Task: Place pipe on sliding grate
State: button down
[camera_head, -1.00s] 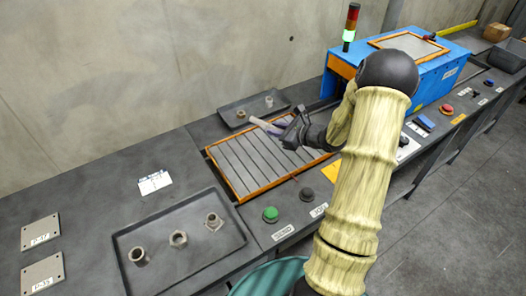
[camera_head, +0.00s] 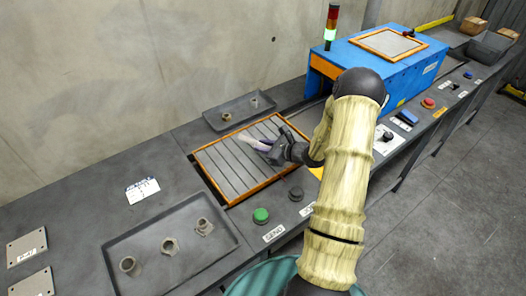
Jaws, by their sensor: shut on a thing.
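The pipe (camera_head: 252,142) is a short, light grey piece held at its right end by my gripper (camera_head: 268,148). My gripper is shut on it, and its dark body hides part of the grasp. The pipe is over the sliding grate (camera_head: 222,172), a slatted grey panel with an orange frame. I cannot tell whether the pipe touches the slats. My arm comes in from the lower right and covers the grate's right corner.
A tray (camera_head: 120,245) with several fittings lies at front left. A smaller tray (camera_head: 238,112) with fittings sits behind the grate. A green button (camera_head: 261,215) and a black button (camera_head: 296,193) are in front. The blue machine (camera_head: 400,70) stands to the right.

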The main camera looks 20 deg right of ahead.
aim_at(258, 155)
notch_tip(258, 155, down, 2)
jog(key=shift+w+a+f, duration=0.1)
jog(key=shift+w+f, duration=0.05)
jog(key=shift+f, duration=0.1)
jog(key=shift+a, duration=0.1)
jog(key=shift+s+d, duration=0.25)
jog(key=shift+d, duration=0.1)
jog(key=shift+s+d+f, duration=0.1)
jog(key=shift+d+f, duration=0.1)
jog(key=shift+s+a+f+b, duration=0.25)
jog(key=shift+a+f+b, duration=0.25)
jog(key=shift+b, duration=0.15)
jog(key=c, duration=1.5)
grip_release()
jog(key=shift+a, duration=0.1)
jog(key=shift+c, duration=0.2)
jog(key=shift+w+r+p, duration=0.1)
jog(key=shift+r+p, duration=0.6)
jog(key=shift+p, duration=0.1)
jog(key=b+v, duration=0.1)
jog(key=v, duration=1.1)
jog(key=shift+w+d, duration=0.2)
jog(key=shift+d, duration=0.1)
